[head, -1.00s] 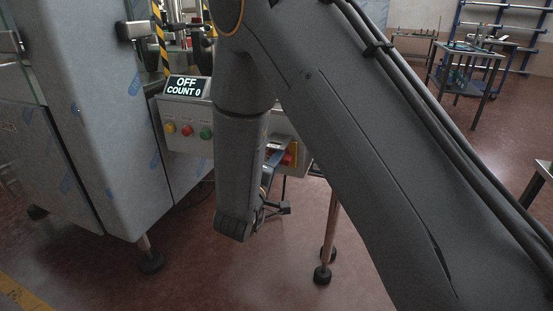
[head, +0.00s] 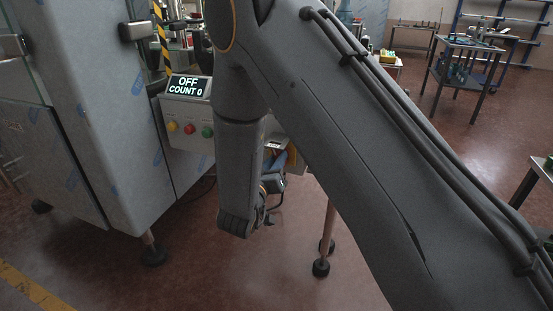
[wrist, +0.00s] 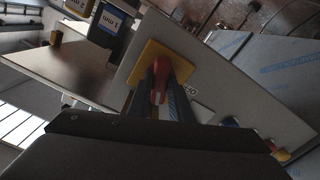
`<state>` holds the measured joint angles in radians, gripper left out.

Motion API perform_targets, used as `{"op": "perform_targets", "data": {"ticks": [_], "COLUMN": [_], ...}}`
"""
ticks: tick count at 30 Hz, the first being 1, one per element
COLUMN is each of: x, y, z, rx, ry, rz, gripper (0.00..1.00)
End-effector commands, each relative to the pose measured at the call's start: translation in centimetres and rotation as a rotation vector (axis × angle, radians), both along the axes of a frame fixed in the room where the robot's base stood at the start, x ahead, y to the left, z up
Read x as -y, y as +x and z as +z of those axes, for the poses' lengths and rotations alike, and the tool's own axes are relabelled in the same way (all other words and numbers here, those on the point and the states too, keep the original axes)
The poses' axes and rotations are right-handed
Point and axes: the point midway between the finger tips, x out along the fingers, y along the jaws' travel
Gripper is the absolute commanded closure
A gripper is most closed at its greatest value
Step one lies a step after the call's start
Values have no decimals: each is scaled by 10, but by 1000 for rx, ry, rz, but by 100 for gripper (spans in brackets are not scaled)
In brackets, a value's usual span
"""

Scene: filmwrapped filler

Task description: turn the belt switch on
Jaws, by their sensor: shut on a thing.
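The belt switch has a red handle (wrist: 157,83) on a yellow plate (wrist: 158,62), on the face of a grey control box. In the wrist view my gripper (wrist: 160,88) is shut on the red handle, with a dark finger on each side of it. In the head view my arm covers most of the gripper and the handle; only a strip of the yellow plate (head: 293,162) shows right of my arm. The display (head: 187,87) on top of the control box (head: 181,143) reads OFF, COUNT 0.
Yellow, red and green buttons (head: 189,129) sit on the box left of my arm. A large film-wrapped machine cabinet (head: 105,110) stands at the left. A leg with a black foot (head: 321,267) stands below the box. Open floor lies to the right, with tables (head: 465,65) farther back.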

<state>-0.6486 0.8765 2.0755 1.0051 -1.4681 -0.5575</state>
Motion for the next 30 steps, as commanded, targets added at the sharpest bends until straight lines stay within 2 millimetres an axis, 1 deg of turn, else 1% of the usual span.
{"op": "perform_targets", "data": {"ticks": [6,15,22,30], "x": [0,0,0,0], "y": [0,0,0,0], "z": [0,0,0,0], "rx": [60,118,137,141], "ry": [167,325,378,390], "rz": [1,1,1,1], "gripper": [100,100,100,100]}}
